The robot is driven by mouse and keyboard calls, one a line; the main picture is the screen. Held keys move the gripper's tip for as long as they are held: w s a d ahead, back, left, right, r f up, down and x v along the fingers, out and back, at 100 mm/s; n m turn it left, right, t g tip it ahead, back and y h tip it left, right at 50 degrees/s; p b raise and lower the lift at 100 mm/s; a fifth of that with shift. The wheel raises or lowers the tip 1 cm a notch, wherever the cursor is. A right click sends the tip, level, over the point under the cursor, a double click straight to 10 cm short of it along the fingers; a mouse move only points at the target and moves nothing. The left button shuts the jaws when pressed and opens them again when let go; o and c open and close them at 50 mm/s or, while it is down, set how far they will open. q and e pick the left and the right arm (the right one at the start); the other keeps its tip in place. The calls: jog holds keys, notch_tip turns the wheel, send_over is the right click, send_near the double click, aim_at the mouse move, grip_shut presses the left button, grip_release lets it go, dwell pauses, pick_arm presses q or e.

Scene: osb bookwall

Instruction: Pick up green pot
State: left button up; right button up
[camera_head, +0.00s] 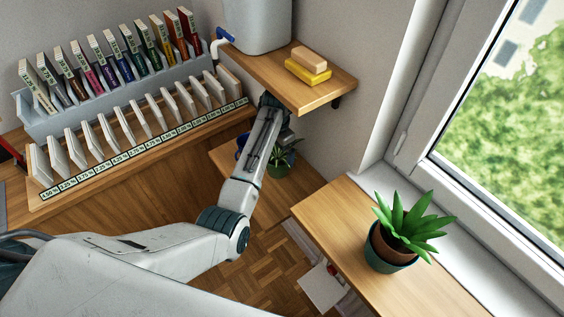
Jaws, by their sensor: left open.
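Part of the pot's left side is close behind my arm. A second, larger plant sits in a brown inner pot within a dark teal-green pot (386,256) on the wooden ledge at the right. My right gripper is not in view.
A blue pot (241,146) is partly hidden behind my forearm. A shelf (330,92) above holds a yellow block (307,71) and a grey container (256,22). A book rack (60,115) stands left. The ledge (335,222) and window flank the right.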

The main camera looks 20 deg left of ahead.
aim_at(278, 155)
pick_arm(q)
notch_tip(278, 155, down, 5)
jog(key=shift+s+r+p, duration=0.15)
jog(key=shift+r+p, duration=0.05)
jog(key=shift+p, duration=0.6)
jog(key=shift+a+f, duration=0.1)
jog(key=shift+f, duration=0.3)
jog(key=c, duration=1.2)
jog(key=shift+r, duration=0.1)
jog(key=shift+c, duration=0.5)
jog(key=shift+r+b, duration=0.35)
jog(key=shift+r, duration=0.35)
jog(key=shift+s+r+b, duration=0.25)
jog(key=shift+r+b, duration=0.15)
jog(key=shift+r, duration=0.55)
jog(key=s+d+r+b, duration=0.1)
jog(key=s+b, duration=0.1)
jog(key=s, duration=1.3)
jog(key=shift+s+d+r, duration=0.15)
jog(key=shift+d+r, duration=0.2)
jog(key=shift+d, duration=0.05)
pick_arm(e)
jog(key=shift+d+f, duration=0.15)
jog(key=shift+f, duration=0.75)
